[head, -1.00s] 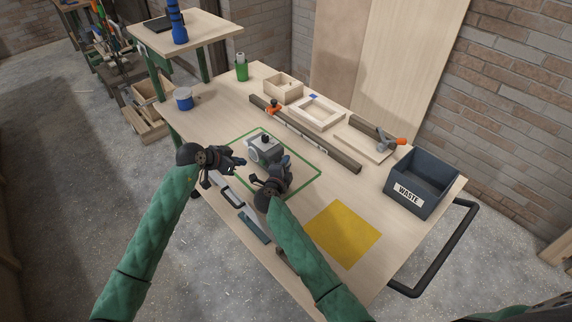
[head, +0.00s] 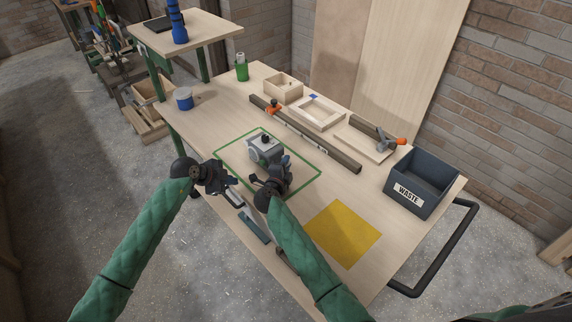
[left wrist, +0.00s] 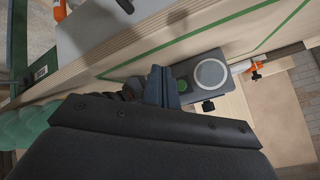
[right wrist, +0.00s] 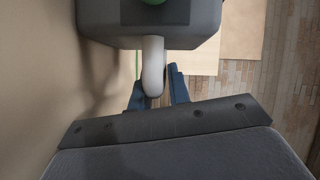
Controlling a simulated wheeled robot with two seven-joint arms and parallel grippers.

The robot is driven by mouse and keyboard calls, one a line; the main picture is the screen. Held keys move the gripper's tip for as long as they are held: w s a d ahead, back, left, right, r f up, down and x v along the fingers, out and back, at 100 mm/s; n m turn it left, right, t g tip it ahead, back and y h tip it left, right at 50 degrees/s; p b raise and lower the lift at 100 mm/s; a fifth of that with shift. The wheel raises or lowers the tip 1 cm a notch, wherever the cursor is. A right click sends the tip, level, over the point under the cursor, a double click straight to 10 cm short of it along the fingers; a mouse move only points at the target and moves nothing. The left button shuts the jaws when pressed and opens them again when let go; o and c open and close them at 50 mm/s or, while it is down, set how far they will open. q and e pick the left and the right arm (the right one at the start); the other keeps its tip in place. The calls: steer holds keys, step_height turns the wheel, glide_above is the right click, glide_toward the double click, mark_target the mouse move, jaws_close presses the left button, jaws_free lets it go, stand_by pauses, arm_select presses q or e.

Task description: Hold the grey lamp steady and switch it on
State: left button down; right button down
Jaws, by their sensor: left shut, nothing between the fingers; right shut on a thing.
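The grey lamp (head: 262,148) stands upright inside the green outline (head: 311,187) on the workbench. The left wrist view shows its body (left wrist: 208,93), round pale lens (left wrist: 211,74) and green button (left wrist: 182,86); I cannot tell whether it is lit. My right gripper (head: 284,167) is beside the lamp, shut on its pale handle (right wrist: 153,66), which shows between the fingers in the right wrist view. My left gripper (head: 236,181) is shut and empty, apart from the lamp, near the bench's front edge. In its wrist view its fingers (left wrist: 161,84) overlap the lamp's side.
A yellow mat (head: 343,232) and a dark waste bin (head: 418,187) are to the right. Flat tools (head: 253,227) lie along the front edge.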

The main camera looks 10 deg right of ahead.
mark_target(262, 163)
steer(key=shift+f, duration=0.1)
arm_select(q)
steer(key=shift+w+d, duration=0.75)
steer(key=shift+d, duration=0.5)
steer(key=shift+w+d, duration=0.75)
steer(key=shift+d, duration=0.55)
steer(key=shift+w+d, duration=0.75)
steer(key=shift+d, duration=0.5)
steer(key=shift+w+d, duration=0.25)
steer(key=shift+d, duration=0.15)
steer(key=shift+w+d, duration=0.25)
steer(key=shift+d, duration=0.15)
steer(key=shift+s+a, duration=0.1)
steer(key=shift+a, duration=0.05)
steer(key=shift+s+a, duration=0.4)
steer(key=shift+a, duration=0.25)
